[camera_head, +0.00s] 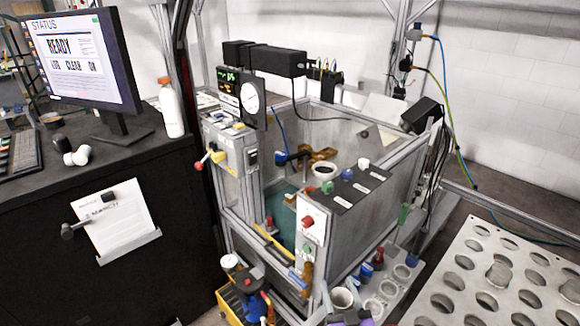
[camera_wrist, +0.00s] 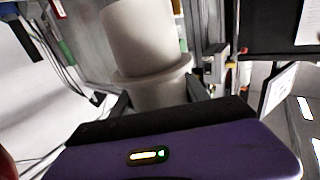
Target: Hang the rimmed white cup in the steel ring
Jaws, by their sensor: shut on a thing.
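The rimmed white cup (camera_head: 342,299) is at the bottom middle of the head view, its open mouth facing up. My gripper (camera_head: 346,314), dark and purple, is low in that view, right at the cup. In the wrist view the cup (camera_wrist: 140,38) fills the upper middle, with its wide rim band near the fingers. My gripper (camera_wrist: 157,98) is shut on it, one dark finger on each side.
A grey rack (camera_head: 402,272) with several round openings stands just right of the cup. A perforated pale table (camera_head: 470,270) is at the far right. The framed gantry enclosure (camera_head: 350,235) stands behind the cup. A black desk (camera_head: 50,220) with a monitor (camera_head: 85,60) is at left.

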